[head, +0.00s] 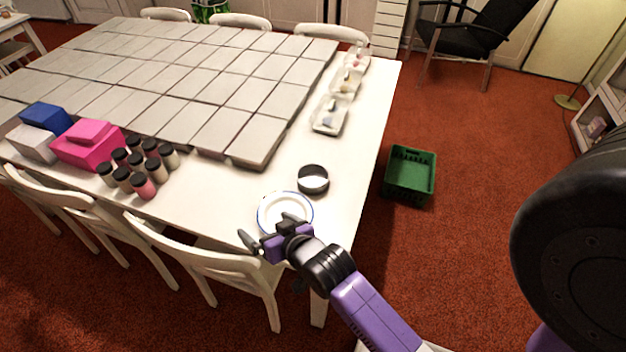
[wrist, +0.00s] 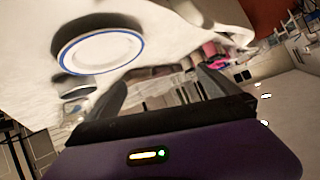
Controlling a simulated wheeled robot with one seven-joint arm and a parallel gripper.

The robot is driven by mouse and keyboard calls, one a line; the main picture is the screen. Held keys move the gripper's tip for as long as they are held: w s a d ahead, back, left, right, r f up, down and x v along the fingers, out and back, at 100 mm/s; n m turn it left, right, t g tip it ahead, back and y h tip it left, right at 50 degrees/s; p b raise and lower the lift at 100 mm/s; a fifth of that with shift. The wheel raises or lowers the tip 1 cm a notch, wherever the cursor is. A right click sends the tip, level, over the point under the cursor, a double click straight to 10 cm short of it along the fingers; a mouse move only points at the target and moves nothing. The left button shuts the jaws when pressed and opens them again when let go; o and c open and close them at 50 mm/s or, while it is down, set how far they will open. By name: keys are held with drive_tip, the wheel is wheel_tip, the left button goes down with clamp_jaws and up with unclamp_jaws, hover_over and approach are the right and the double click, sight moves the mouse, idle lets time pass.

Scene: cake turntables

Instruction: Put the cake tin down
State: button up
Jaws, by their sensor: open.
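The cake tin (head: 313,180) looks like a small round dark tin with a paler side band. It sits on the white table, just behind a white plate with a blue rim (head: 285,213). My gripper (head: 269,229) is open and empty at the plate's front left edge, apart from the tin. It covers part of the plate in the head view. In the wrist view the plate (wrist: 98,51) shows at upper left, and a dark round thing below it looks like the tin (wrist: 78,92). The gap between my fingers (wrist: 160,88) holds nothing.
Grey square tiles (head: 200,85) cover much of the white table (head: 352,150). Several dark-lidded jars (head: 145,187) and a pink box (head: 88,145) stand at left. White trays (head: 331,115) line the right side. A chair (head: 215,265) stands in front; a green crate (head: 410,173) is on the floor.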

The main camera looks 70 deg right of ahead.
drive_tip(key=w+d+f+g, duration=0.1)
drive_tip(key=d, duration=0.1)
drive_tip(key=w+d+f+m, duration=0.1)
drive_tip(key=d, duration=0.1)
drive_tip(key=w+d+f+g, duration=0.1)
drive_tip(key=d, duration=0.1)
drive_tip(key=shift+d+m+g, duration=0.3)
drive_tip(key=shift+d, duration=0.1)
drive_tip(key=shift+m+g, duration=0.4)
drive_tip(key=shift+g, duration=0.4)
drive_tip(key=d, duration=0.4)
drive_tip(key=shift+f, duration=0.35)
drive_tip(key=d, duration=0.2)
drive_tip(key=s+d+m+g, duration=0.1)
drive_tip(key=d, duration=0.1)
drive_tip(key=d+g, duration=0.1)
drive_tip(key=d, duration=0.1)
drive_tip(key=shift+s+d+r+m, duration=0.1)
drive_tip(key=shift+s+d+m, duration=0.1)
drive_tip(key=shift+s+m, duration=0.1)
drive_tip(key=m+g, duration=0.1)
drive_tip(key=g, duration=0.2)
approach(313, 181)
drive_tip(key=r, duration=0.2)
drive_tip(key=y, duration=0.1)
drive_tip(key=shift+p+x, duration=0.6)
drive_tip(key=shift+x, duration=3.3)
drive_tip(key=shift+s, duration=0.15)
drive_tip(key=shift+c, duration=0.2)
